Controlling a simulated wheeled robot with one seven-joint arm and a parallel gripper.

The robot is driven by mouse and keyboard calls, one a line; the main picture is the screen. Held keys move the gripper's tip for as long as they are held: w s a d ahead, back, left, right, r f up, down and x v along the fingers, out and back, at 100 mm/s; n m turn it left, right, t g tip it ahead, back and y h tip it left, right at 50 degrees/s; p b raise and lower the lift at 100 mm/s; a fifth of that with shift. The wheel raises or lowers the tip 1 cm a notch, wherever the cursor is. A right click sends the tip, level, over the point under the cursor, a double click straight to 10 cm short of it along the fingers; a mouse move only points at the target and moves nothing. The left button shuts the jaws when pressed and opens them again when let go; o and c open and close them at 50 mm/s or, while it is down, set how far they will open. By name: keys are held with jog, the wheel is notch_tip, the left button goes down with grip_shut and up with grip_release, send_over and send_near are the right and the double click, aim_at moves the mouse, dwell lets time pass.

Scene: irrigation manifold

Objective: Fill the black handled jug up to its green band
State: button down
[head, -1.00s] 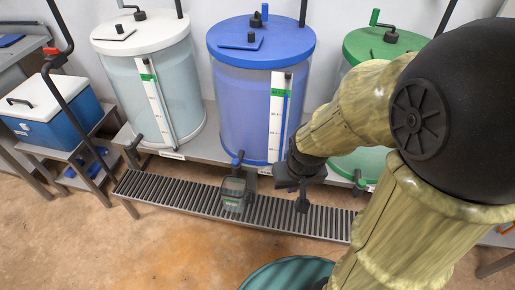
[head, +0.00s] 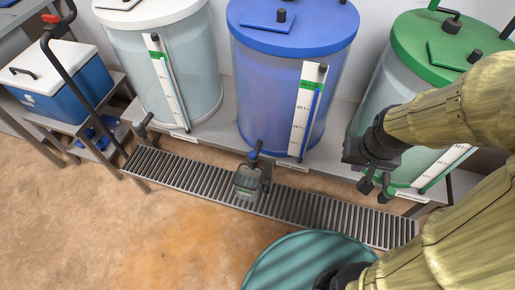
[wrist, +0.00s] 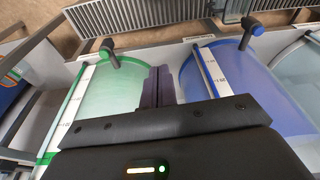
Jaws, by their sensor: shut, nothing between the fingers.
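The jug (head: 247,183), a small see-through vessel with dark edges and a green mark, stands on the slatted grate below the blue-handled tap (head: 254,151) of the blue tank (head: 275,90). Its handle and liquid level are too small to make out. My gripper (head: 366,185) is shut and empty, right of the jug, in front of the green tank and close to that tank's dark tap (head: 386,188). In the wrist view, my fingers (wrist: 158,88) lie between the green tank's tap (wrist: 110,50) and the blue tank's tap (wrist: 250,30).
The white-lidded tank (head: 165,75) stands at left, the green-lidded tank (head: 440,55) at right; each tank has a level scale. The grate (head: 320,212) runs along the bench front. A teal round container (head: 300,262) stands below. A blue cooler (head: 60,75) sits far left.

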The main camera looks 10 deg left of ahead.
jog(key=m+t+y+p, duration=0.1)
jog(key=m+y+p, duration=0.55)
jog(key=m, duration=0.75)
send_over(255, 155)
jog(key=b, duration=0.2)
notch_tip(255, 155, down, 11)
jog(key=y, duration=0.2)
notch_tip(255, 155, down, 7)
jog(key=b, duration=0.6)
jog(key=shift+s, duration=0.1)
jog(key=shift+d+f+b, duration=0.1)
jog(key=shift+f+b, duration=0.55)
jog(key=shift+f, duration=0.25)
jog(key=shift+f, duration=0.1)
